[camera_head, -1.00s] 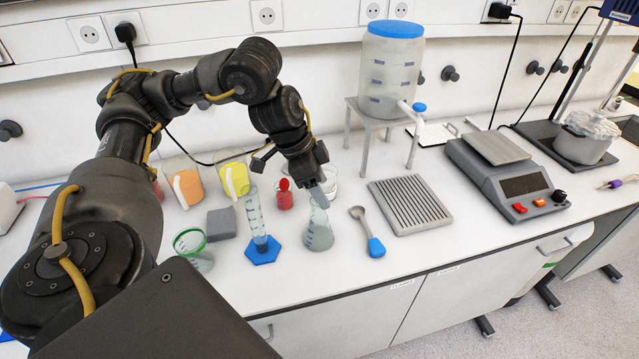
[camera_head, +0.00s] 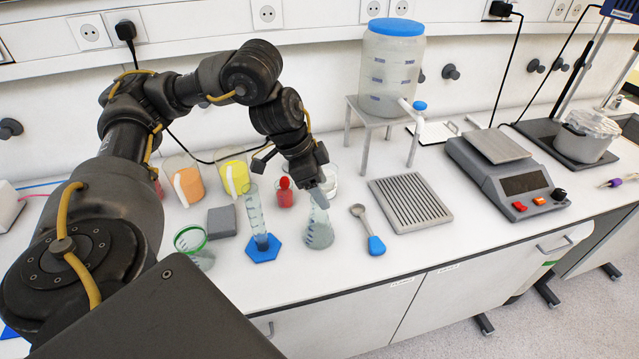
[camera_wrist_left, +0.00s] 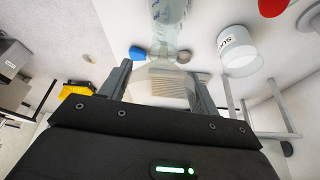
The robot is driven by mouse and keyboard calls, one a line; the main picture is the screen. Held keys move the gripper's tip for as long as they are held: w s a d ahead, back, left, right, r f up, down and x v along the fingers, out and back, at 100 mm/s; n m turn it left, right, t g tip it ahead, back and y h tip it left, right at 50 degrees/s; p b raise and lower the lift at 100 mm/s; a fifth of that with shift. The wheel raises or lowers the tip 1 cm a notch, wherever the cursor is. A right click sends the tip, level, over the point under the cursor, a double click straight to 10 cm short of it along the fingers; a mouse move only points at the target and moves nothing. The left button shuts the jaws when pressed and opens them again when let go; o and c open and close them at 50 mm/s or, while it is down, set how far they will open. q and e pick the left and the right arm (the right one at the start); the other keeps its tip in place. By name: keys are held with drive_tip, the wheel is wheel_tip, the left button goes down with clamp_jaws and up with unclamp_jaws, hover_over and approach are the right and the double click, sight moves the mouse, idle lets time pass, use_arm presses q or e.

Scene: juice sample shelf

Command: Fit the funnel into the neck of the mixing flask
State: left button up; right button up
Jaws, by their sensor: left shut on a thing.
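The mixing flask (camera_head: 320,236) is a clear conical flask with pale liquid. It stands upright on the white bench, between the blue-footed measuring cylinder and the spoon. My left gripper (camera_head: 322,183) is right above its neck, pointing down. In the left wrist view the gripper is shut on the translucent funnel (camera_wrist_left: 160,84), held between the two fingers. The flask (camera_wrist_left: 168,14) shows beyond it, in line with the funnel's narrow end. The funnel is mostly hidden in the head view. I cannot tell how deep its stem sits in the neck. My right gripper is out of view.
The measuring cylinder (camera_head: 257,220) stands close left of the flask. A blue-handled spoon (camera_head: 376,245) lies close right. A small red beaker (camera_head: 285,197) is behind. A grey slotted rack (camera_head: 410,203), scale (camera_head: 508,185) and dispenser tank (camera_head: 390,72) stand farther right.

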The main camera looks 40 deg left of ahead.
use_arm(q)
drive_tip(key=shift+f+b, duration=0.35)
drive_tip(key=shift+f, duration=0.25)
drive_tip(key=o, duration=1)
drive_tip(key=shift+o, duration=0.2)
drive_tip(key=shift+r, duration=0.15)
drive_tip(key=p+v, duration=0.3)
drive_tip(key=v, duration=0.7)
drive_tip(key=shift+s+r, duration=0.15)
drive_tip(key=shift+r, duration=0.1)
drive_tip(key=shift+a, duration=0.15)
